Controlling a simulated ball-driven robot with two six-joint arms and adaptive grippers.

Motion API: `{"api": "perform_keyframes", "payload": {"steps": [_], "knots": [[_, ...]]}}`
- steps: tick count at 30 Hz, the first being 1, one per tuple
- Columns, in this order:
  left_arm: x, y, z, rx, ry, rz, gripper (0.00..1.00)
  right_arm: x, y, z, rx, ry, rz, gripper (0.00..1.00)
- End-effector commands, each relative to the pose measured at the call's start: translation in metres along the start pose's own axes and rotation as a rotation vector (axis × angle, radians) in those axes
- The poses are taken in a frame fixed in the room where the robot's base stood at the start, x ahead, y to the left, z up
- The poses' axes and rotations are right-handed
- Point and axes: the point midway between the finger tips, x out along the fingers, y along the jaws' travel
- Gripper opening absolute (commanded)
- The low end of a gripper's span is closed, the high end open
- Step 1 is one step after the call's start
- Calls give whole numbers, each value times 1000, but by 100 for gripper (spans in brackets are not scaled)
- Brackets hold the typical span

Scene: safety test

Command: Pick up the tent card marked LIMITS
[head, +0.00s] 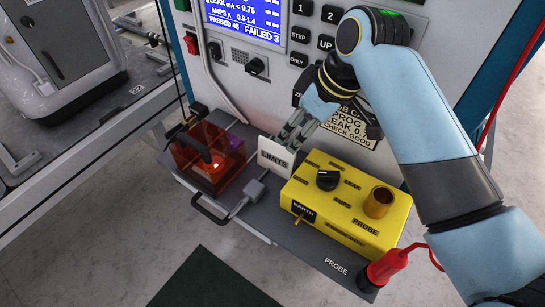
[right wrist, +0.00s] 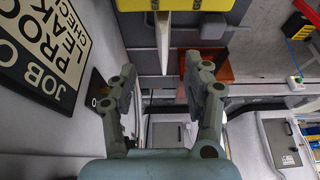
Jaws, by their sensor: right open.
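The white tent card marked LIMITS (head: 275,158) stands on the grey shelf between the orange transparent box and the yellow box. My right gripper (head: 296,131) is open and reaches down just behind the card. In the right wrist view the card (right wrist: 163,42) shows nearly edge-on as a narrow pale shape. It lies beyond the open fingers (right wrist: 158,82), roughly in line with the gap between them. I cannot tell whether a finger touches it. My left gripper is not in view.
A yellow test box (head: 345,207) with a knob and socket stands right of the card. An orange transparent box (head: 208,157) stands left, with a grey connector (head: 253,190) in front. A red probe (head: 388,266) sits at the shelf's right end. The panel with a placard (head: 352,128) rises behind.

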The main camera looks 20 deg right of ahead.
Motion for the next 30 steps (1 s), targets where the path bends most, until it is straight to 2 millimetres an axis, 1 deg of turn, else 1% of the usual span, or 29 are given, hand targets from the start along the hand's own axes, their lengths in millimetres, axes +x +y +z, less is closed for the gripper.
{"api": "perform_keyframes", "payload": {"steps": [1, 9, 14, 17, 19, 22, 25, 30], "knots": [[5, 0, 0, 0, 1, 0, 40, 8, 0, 2, 1, -1, -2, 50], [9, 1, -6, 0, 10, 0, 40, 48, -1, 1, 2, -1, -2, 50], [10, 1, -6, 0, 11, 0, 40, 60, -1, 1, 1, -1, -1, 50], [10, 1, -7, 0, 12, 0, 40, 74, -4, 0, 1, -2, -4, 50], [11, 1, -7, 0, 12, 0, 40, 86, -6, -1, 1, -2, -5, 50], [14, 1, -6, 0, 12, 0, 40, 100, -6, -2, 1, -2, -1, 50], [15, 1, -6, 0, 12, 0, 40, 108, -6, -1, 1, -2, -1, 50], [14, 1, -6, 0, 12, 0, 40, 109, -6, -1, 1, -1, 0, 50]]}}
